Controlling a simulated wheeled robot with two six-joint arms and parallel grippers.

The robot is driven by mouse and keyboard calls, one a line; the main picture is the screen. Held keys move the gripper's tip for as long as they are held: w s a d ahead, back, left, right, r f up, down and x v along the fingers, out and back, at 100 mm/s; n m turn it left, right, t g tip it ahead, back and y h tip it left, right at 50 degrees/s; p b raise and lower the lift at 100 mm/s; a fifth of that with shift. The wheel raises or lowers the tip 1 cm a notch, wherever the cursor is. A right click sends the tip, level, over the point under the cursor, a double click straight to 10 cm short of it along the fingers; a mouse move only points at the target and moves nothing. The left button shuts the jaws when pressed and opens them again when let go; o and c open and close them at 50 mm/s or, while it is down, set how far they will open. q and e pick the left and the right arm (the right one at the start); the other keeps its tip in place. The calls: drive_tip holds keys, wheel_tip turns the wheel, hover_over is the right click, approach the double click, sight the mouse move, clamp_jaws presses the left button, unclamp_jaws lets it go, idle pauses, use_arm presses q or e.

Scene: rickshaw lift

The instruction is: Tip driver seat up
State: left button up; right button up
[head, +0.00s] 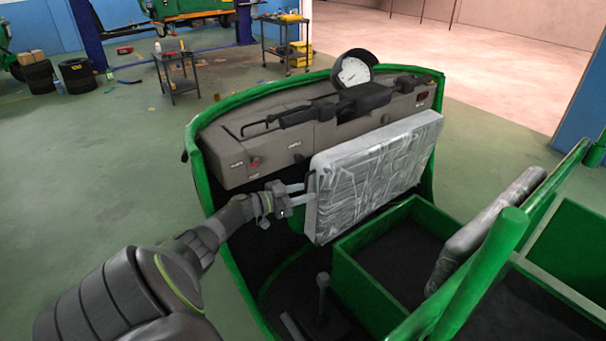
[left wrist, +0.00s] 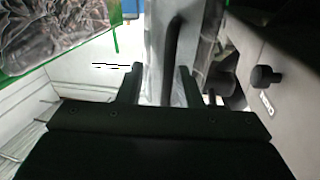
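The driver seat (head: 370,175) is a grey cushion in wrinkled clear plastic. In the head view it stands tipped up, nearly upright, behind the dashboard. My left gripper (head: 304,193) is at the seat's left edge, its fingers one on each side of that edge. The seat's far face is hidden. My right gripper is not in view.
The grey dashboard (head: 235,155) with handlebar (head: 365,100) and round gauge (head: 353,72) lies just beyond the seat. An open green seat box (head: 350,272) is on the near side. A lever (head: 322,290) stands on the cab floor. A green rail (head: 480,270) is at lower right.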

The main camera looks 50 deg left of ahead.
use_arm(q)
drive_tip(key=b+v, duration=0.1)
drive_tip(key=v, duration=1.6)
drive_tip(key=shift+s, duration=0.2)
drive_tip(key=shift+a+r, duration=0.1)
